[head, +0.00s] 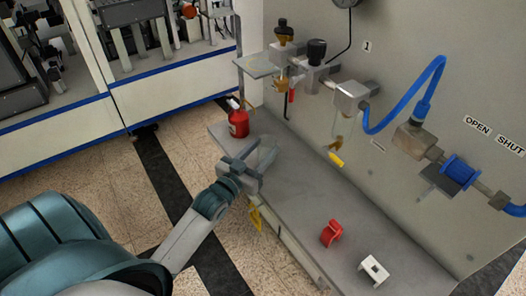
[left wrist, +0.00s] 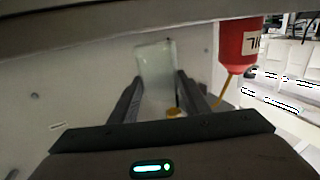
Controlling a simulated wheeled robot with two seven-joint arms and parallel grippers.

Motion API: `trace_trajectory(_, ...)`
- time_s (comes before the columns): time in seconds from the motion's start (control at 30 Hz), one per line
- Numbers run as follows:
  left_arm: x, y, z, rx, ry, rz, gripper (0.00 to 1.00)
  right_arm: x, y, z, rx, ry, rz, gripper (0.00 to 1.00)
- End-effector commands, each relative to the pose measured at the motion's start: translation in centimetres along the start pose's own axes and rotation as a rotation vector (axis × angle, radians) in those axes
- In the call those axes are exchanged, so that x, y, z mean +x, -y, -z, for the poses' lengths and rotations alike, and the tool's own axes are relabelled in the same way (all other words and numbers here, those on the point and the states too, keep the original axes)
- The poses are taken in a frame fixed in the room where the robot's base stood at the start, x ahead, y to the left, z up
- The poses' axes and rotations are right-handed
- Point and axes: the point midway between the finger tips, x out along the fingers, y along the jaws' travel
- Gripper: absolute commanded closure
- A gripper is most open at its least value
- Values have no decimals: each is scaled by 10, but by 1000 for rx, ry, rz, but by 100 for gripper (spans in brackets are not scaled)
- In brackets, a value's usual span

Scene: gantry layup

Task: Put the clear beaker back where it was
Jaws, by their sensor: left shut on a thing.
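The clear beaker (head: 267,150) is at the left part of the grey shelf in the head view, close to the red bottle. My left gripper (head: 246,170) is shut on it from the shelf's front side. In the left wrist view the beaker (left wrist: 155,62) stands between the two dark fingers (left wrist: 157,85), and the picture is upside down. I cannot tell whether the beaker's base touches the shelf. My right gripper is not in view.
A red bottle (head: 238,122) stands left of the beaker on the grey shelf (head: 296,192). A red part (head: 331,233) and a white block (head: 374,270) lie farther right. Valves and a blue hose (head: 432,85) are on the wall. The shelf's middle is clear.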

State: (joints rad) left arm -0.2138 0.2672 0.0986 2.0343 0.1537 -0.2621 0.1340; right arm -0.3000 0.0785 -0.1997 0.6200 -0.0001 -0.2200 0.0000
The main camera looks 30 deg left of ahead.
Motion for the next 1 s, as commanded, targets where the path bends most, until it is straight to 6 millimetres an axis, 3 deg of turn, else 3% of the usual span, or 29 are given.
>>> trace_trajectory(0.13,0,0,-13,1,2,0,83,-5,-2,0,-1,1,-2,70)
trace_trajectory(0.57,0,0,-18,1,0,0,83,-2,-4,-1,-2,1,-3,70)
trace_trajectory(0.6,0,0,-18,1,0,0,48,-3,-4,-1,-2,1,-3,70)
trace_trajectory(0.63,0,0,-17,1,0,0,41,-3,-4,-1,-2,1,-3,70)
trace_trajectory(1.0,0,0,-16,1,0,0,39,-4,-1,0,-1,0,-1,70)
